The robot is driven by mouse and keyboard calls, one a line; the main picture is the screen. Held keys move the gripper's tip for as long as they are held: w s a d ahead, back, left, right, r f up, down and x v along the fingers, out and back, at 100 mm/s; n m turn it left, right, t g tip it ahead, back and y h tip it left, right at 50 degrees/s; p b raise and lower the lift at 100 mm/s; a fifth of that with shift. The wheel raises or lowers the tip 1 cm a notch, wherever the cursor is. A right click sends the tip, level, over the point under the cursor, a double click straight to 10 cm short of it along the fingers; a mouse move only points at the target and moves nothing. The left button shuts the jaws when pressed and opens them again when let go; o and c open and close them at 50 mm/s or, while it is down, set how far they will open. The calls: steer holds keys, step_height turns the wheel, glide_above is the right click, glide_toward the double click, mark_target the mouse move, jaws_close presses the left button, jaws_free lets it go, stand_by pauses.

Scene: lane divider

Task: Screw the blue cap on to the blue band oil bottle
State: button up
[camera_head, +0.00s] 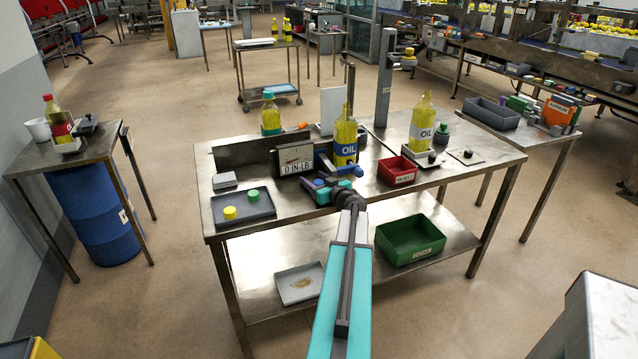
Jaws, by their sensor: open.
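The oil bottle with the blue band (345,152) stands upright near the middle of the steel table (460,178). Its narrow neck shows no blue cap. My gripper (338,174) is open, low over the table just in front of this bottle. Small blue and purple patches show around the jaws. I cannot tell whether one of them is the blue cap or part of my gripper, and I cannot pick out the cap for sure.
A second oil bottle (423,130) stands to the right, behind a red bin (397,171). A grey tray (262,212) holds yellow and green caps. A post (384,80) rises at the back.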

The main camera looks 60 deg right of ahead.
steer(key=shift+w+d, duration=0.1)
steer(key=shift+w, duration=0.15)
stand_by(0.4)
steer(key=c, duration=1.1)
